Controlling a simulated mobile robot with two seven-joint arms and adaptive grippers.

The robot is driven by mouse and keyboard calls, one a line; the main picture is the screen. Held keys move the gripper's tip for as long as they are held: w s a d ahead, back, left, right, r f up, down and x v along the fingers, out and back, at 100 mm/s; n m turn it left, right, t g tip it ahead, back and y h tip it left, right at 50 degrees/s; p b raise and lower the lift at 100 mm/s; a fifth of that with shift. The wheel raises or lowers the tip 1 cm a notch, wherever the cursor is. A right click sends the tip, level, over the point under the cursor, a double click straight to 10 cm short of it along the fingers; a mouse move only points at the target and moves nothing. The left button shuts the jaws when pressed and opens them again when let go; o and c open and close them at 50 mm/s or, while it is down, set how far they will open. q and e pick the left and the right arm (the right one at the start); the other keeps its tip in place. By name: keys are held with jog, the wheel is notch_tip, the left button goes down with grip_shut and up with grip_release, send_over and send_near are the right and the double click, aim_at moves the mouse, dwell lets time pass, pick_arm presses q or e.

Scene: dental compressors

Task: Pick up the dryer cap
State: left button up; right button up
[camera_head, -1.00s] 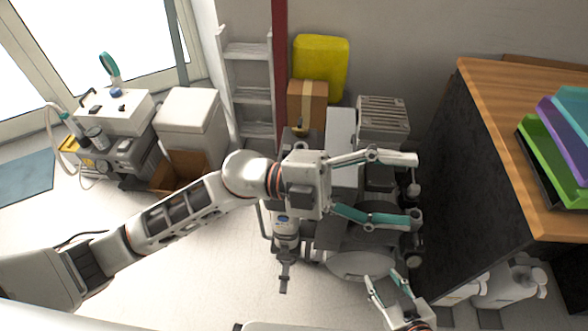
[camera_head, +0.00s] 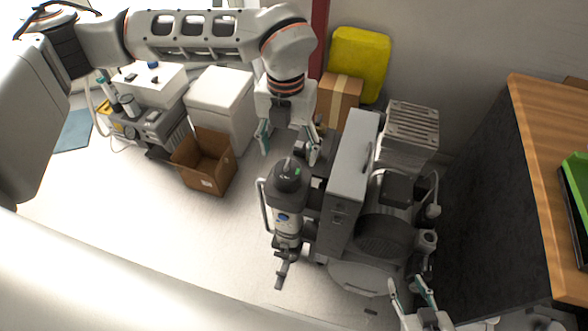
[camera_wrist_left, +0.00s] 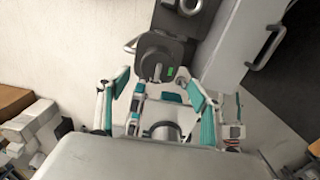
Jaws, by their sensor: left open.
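The dryer cap (camera_head: 287,174) is a dark round cap with a small green mark. It sits on top of the upright dryer cylinder (camera_head: 287,222) at the left side of the compressor. In the left wrist view the cap (camera_wrist_left: 158,58) shows just beyond the fingertips, near the middle. My left gripper (camera_head: 289,147) is open and empty, pointing down, above and behind the cap in the head view. In the left wrist view its fingers (camera_wrist_left: 157,84) are spread on either side below the cap. My right gripper (camera_head: 407,287) is open and empty at the bottom edge, by the compressor's front.
The compressor's grey cabinet (camera_head: 349,185) stands right beside the dryer. An open cardboard box (camera_head: 205,163) lies on the floor to the left. A wooden-topped counter (camera_head: 550,135) bounds the right.

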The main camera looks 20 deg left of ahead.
aim_at(288, 170)
pick_arm(q)
jog(key=shift+w+a+f, duration=0.15)
jog(key=shift+w+a, duration=0.05)
jog(key=f, duration=0.7)
jog(key=shift+s+f+b, duration=0.2)
jog(key=shift+s+b, duration=0.1)
jog(key=shift+d+r, duration=0.1)
jog(key=shift+c, duration=0.5)
jog(key=c, duration=1.2)
